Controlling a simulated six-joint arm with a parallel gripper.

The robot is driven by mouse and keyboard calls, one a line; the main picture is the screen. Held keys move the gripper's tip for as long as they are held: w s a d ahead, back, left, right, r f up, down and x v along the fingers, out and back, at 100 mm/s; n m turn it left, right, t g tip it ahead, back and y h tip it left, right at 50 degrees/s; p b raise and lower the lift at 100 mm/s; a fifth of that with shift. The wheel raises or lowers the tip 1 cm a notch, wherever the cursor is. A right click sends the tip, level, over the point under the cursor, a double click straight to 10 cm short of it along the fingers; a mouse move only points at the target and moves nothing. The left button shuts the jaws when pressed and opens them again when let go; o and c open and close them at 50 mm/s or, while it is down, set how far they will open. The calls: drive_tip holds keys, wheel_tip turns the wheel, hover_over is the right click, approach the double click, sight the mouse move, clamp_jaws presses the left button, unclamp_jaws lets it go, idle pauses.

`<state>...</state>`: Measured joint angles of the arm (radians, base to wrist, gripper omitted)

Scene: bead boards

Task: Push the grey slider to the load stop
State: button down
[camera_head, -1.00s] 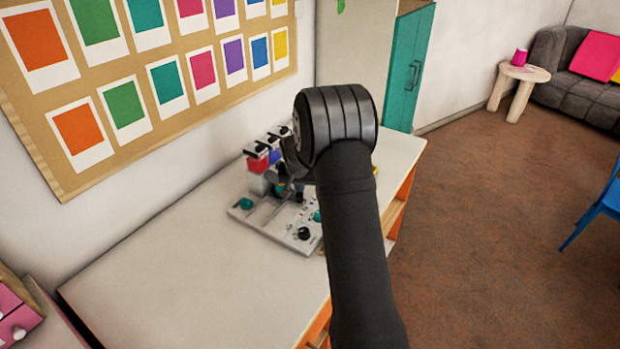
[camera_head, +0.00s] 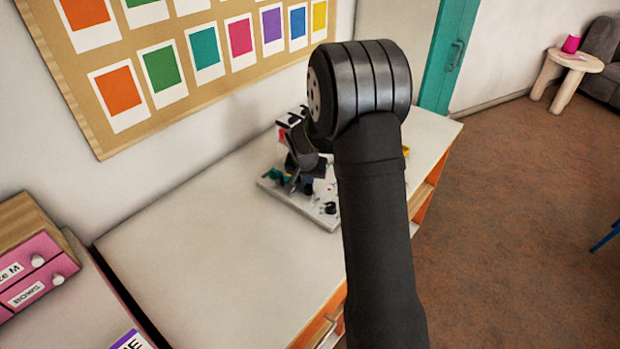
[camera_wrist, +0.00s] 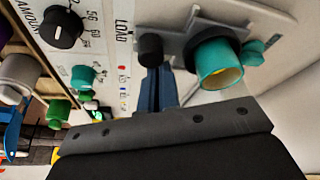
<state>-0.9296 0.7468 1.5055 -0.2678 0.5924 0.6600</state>
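In the wrist view, a grey slider piece (camera_wrist: 180,44) lies on the pale board (camera_wrist: 108,47), close to the printed word LOAD. A black round knob (camera_wrist: 150,48) is at its left end and a teal cup (camera_wrist: 218,66) at its right. My gripper (camera_wrist: 157,80) has its narrow blue fingers together, with nothing seen between them. The fingertips are right beside the black knob; I cannot tell if they touch. In the head view my gripper (camera_head: 296,184) is low over the left part of the board (camera_head: 313,207). My arm hides much of the board.
A black AMOUNT dial (camera_wrist: 62,27) and a teal knob (camera_wrist: 83,77) are on the board. A grey knob (camera_wrist: 18,75) and green pieces are at the wrist view's left. The white tabletop (camera_head: 210,240) is clear left of the board; pink drawers (camera_head: 35,275) stand further left.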

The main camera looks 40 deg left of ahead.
drive_tip(key=shift+s+d+f, duration=0.15)
drive_tip(key=shift+s+f, duration=0.05)
drive_tip(key=shift+f, duration=0.05)
drive_tip(key=w, duration=0.1)
drive_tip(key=w+a, duration=0.2)
drive_tip(key=w, duration=0.1)
drive_tip(key=shift+w+a+r, duration=0.1)
drive_tip(key=shift+r, duration=0.1)
drive_tip(key=v, duration=1)
drive_tip(key=x, duration=1)
drive_tip(key=shift+s, duration=0.2)
drive_tip(key=shift+s+d+r, duration=0.1)
drive_tip(key=shift+s+d, duration=0.25)
drive_tip(key=shift+s, duration=0.25)
drive_tip(key=shift+s+d, duration=0.3)
drive_tip(key=shift+s, duration=0.25)
drive_tip(key=shift+s+d, duration=0.35)
drive_tip(key=shift+s, duration=0.25)
drive_tip(key=shift+f, duration=0.2)
